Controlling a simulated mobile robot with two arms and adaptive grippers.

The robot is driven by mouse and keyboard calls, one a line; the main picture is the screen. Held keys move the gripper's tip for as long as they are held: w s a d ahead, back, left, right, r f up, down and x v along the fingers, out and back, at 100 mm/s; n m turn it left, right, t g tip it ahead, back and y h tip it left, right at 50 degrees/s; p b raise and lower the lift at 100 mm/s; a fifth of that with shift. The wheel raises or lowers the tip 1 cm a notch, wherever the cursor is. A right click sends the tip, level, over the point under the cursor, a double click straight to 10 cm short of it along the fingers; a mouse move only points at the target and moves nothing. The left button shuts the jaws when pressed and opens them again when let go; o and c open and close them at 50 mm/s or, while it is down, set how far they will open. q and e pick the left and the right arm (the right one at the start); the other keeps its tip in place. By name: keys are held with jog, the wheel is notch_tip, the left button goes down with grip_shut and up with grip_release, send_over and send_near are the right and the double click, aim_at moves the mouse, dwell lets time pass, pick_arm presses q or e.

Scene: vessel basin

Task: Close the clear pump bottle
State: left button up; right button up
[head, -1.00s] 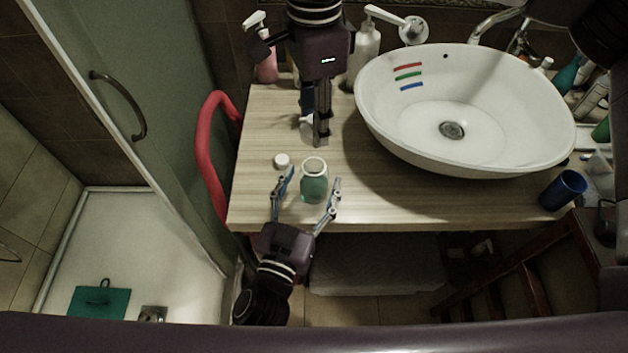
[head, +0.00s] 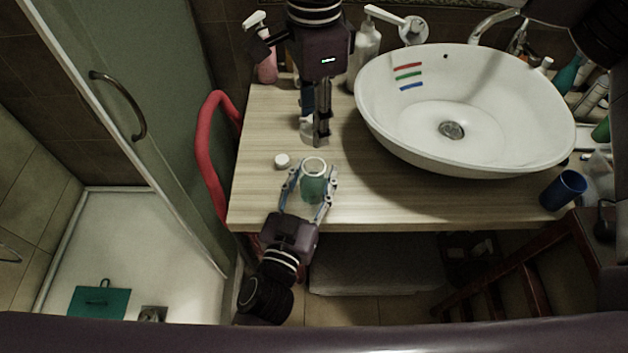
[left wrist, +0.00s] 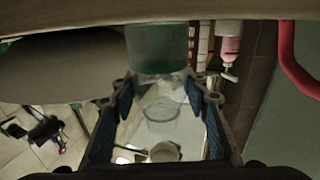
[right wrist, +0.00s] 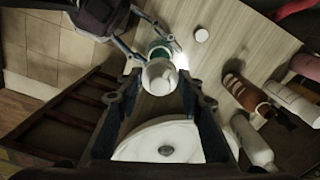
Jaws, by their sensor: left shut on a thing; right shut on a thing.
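The clear pump bottle (head: 313,187), a short see-through jar with green contents, stands upright and open near the counter's front edge. My left gripper (head: 312,203) is shut on its sides; the bottle also shows in the left wrist view (left wrist: 157,48), which is upside down. My right gripper (head: 320,140) points down behind the bottle, shut on a whitish top piece (head: 307,131). This piece shows round and white in the right wrist view (right wrist: 160,77), apart from the bottle in the head view. Its far side is hidden by my right gripper.
A small white cap (head: 282,160) lies on the wooden counter (head: 260,200), left of the bottle. The white basin (head: 470,150) stands close on the right. Pump bottles, one pink (head: 267,66) and one pale (head: 366,50), stand at the back. A blue cup (head: 563,190) is far right.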

pick_arm(q)
grip_shut()
pick_arm(e)
jog(key=shift+f, duration=2.5)
jog(key=shift+f, duration=0.9)
jog(key=shift+f, duration=0.55)
